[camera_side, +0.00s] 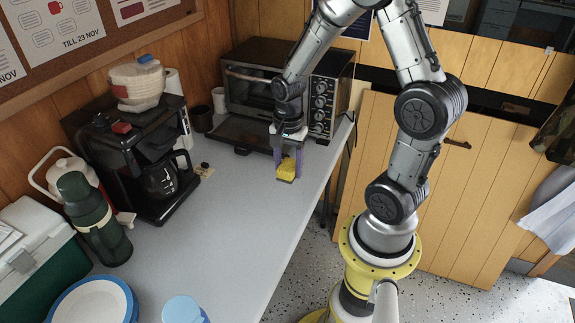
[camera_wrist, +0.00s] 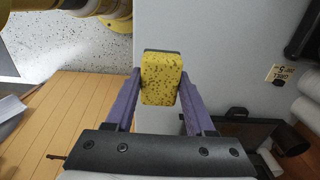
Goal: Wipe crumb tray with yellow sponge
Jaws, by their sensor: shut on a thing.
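The yellow sponge (camera_side: 287,169) is held between the purple fingers of my gripper (camera_side: 288,160). The gripper is shut on its sides. In the wrist view the speckled sponge (camera_wrist: 160,80) sticks out between the fingertips of my gripper (camera_wrist: 160,87), with a dark layer at its far end. The sponge is over the grey counter, in front of the oven; I cannot tell whether it touches. The dark crumb tray (camera_side: 234,132) juts from under the oven, left of and behind the sponge. My wrist partly hides its right side. It also shows in the wrist view (camera_wrist: 252,129).
The toaster oven (camera_side: 258,90) stands at the back. A coffee maker (camera_side: 128,150), green flask (camera_side: 95,220), cooler (camera_side: 30,255), plates (camera_side: 95,303) and blue cup (camera_side: 183,310) line the left and front. The middle counter (camera_side: 220,225) is clear; its right edge is near the sponge.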

